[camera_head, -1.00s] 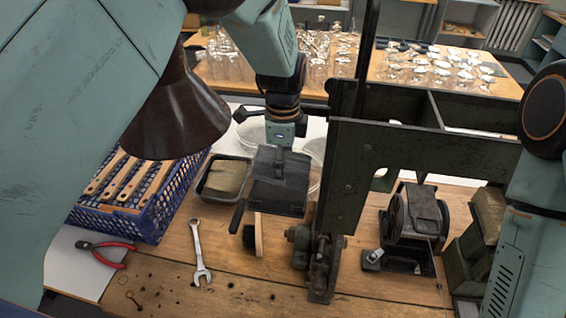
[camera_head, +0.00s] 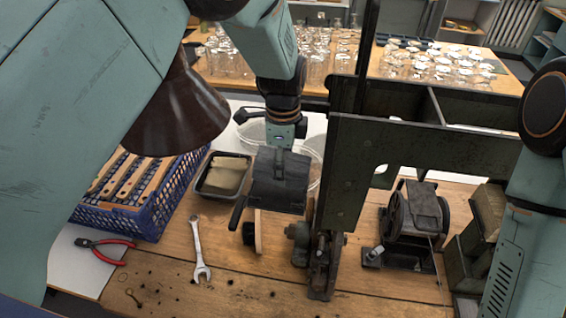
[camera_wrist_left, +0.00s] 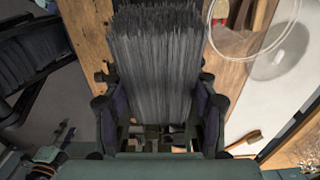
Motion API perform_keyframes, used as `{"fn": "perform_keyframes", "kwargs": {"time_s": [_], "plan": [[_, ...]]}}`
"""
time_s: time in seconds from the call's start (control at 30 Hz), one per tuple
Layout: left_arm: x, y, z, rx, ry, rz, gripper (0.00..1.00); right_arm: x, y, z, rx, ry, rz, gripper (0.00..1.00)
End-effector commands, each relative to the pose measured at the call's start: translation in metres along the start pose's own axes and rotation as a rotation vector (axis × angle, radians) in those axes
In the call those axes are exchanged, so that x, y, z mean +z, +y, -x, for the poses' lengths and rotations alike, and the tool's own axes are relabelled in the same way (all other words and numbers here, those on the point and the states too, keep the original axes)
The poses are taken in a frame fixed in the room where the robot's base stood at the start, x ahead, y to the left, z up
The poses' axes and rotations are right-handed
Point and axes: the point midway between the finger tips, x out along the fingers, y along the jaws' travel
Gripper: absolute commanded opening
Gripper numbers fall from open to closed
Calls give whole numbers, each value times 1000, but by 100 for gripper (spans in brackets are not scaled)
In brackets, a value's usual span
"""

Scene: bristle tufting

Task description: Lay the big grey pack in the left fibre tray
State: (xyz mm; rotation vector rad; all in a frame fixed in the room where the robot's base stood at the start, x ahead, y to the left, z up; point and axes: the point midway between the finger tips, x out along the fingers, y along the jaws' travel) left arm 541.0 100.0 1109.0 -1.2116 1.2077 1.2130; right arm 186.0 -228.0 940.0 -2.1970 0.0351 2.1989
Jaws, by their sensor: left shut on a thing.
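My left gripper (camera_head: 278,185) hangs over the bench in the middle of the head view, shut on the big grey pack. The pack (camera_wrist_left: 155,60) is a thick bundle of dark grey bristles, clamped between the two dark fingers in the left wrist view. In the head view the pack and the dark gripper are hard to tell apart. A black tray (camera_head: 203,190) holding pale fibre lies just left of my gripper, apart from it. No other fibre tray shows clearly. My right gripper is not in view.
A blue crate (camera_head: 150,212) with wooden brush backs stands left of the tray. A wrench (camera_head: 199,250) and red-handled pliers (camera_head: 105,250) lie in front. A dark iron machine (camera_head: 345,180) rises close on the right. Clear bowls (camera_head: 255,132) stand behind my gripper.

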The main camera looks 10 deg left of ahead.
Motion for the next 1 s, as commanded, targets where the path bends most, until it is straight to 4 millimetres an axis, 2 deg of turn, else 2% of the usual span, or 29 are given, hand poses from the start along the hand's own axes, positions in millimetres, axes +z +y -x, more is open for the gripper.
{"fn": "perform_keyframes", "kwargs": {"time_s": [0.43,0.47,0.77,1.0], "plan": [[0,0,-2,-1,0,0,10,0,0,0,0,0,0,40],[0,0,-2,-1,0,0,60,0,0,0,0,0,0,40],[0,0,-2,-1,0,0,84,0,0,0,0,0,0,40],[0,0,-3,0,0,0,85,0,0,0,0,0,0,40]]}}
